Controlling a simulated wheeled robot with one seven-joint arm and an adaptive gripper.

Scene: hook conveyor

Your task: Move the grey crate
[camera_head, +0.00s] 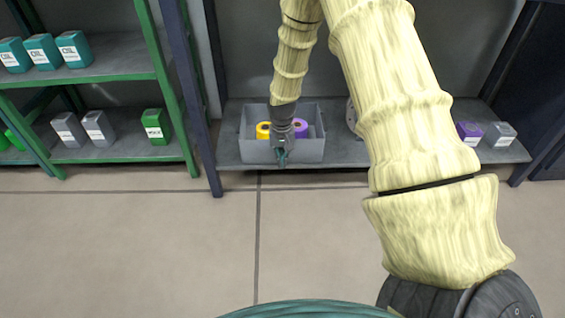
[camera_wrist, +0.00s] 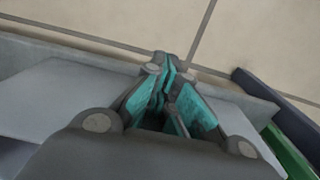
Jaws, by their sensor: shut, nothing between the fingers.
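The grey crate (camera_head: 307,151) stands on the low shelf in the head view. A yellow roll (camera_head: 263,130) and a purple roll (camera_head: 300,128) are inside it. My gripper (camera_head: 282,160) points down at the middle of the crate's front wall, covering part of it. In the wrist view, the teal-padded fingers of my gripper (camera_wrist: 165,72) are shut together with nothing between them. Grey surfaces lie below and beside them; whether the fingers touch the crate's rim I cannot tell.
The low grey shelf (camera_head: 350,154) has a dark blue post (camera_head: 200,120) at its left. A purple box (camera_head: 469,133) and a grey box (camera_head: 500,134) stand at its right end. A green rack (camera_head: 120,152) with several boxes is at left. The tiled floor (camera_head: 130,240) in front is clear.

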